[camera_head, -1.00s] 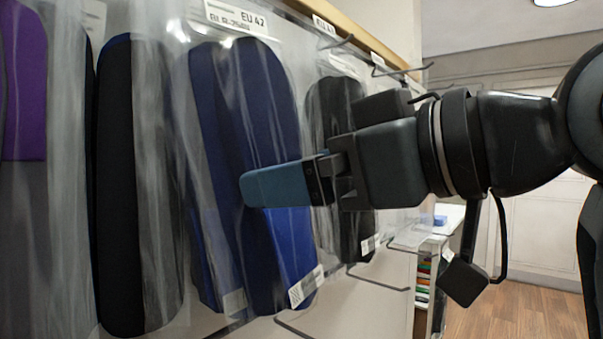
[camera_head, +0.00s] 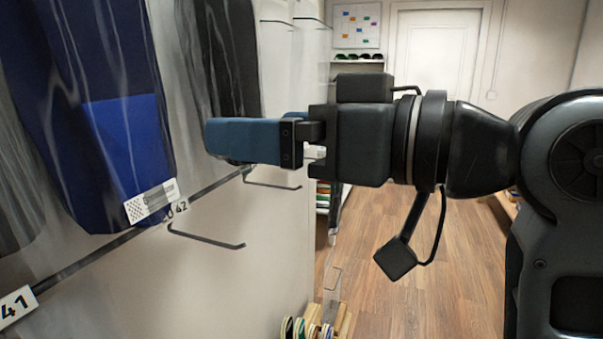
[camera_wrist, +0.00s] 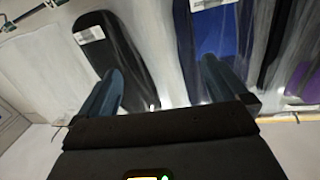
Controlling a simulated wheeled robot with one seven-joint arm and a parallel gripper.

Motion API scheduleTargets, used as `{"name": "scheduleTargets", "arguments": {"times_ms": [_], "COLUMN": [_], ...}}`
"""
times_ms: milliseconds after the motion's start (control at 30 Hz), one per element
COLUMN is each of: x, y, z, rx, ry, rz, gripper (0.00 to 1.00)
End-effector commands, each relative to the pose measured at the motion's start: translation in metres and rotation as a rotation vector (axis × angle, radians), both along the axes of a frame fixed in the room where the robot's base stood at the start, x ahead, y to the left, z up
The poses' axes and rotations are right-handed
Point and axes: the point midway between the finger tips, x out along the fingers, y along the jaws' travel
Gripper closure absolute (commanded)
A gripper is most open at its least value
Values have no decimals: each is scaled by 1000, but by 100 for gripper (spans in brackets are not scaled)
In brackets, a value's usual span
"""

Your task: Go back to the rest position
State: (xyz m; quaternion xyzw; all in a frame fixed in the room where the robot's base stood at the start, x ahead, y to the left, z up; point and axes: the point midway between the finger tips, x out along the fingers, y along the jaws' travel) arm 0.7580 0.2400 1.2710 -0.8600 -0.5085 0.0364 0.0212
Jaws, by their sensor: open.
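My gripper (camera_head: 245,140) is at the centre left of the head view, level and pointing left toward the wall of hanging insoles. From the side its fingers overlap, so the gap does not show there. In the wrist view the two blue fingers (camera_wrist: 158,88) stand wide apart with nothing between them. A blue insole pack (camera_head: 125,140) with a white label hangs left of the gripper. A black insole pack (camera_head: 228,55) hangs behind it. In the wrist view the black pack (camera_wrist: 112,50) is left and the blue pack (camera_wrist: 215,40) right.
Bare metal hooks (camera_head: 205,236) stick out from the wall near the rail marked 42. A stand with coloured items (camera_head: 315,325) is on the floor below. The wooden floor (camera_head: 450,255) to the right is open, with a white door (camera_head: 438,55) at the back.

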Motion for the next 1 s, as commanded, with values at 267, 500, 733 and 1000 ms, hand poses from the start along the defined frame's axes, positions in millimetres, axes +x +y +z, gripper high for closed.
{"name": "scheduleTargets", "arguments": {"times_ms": [267,500,733,1000], "x": [14,2,-33,-100], "y": [-37,-77,-119,-166], "z": [-95,-175,-246,-310], "rx": [156,225,235,183], "ry": [145,225,269,284], "rz": [-223,-432,-629,-833], "gripper": [0,0,0,0]}}
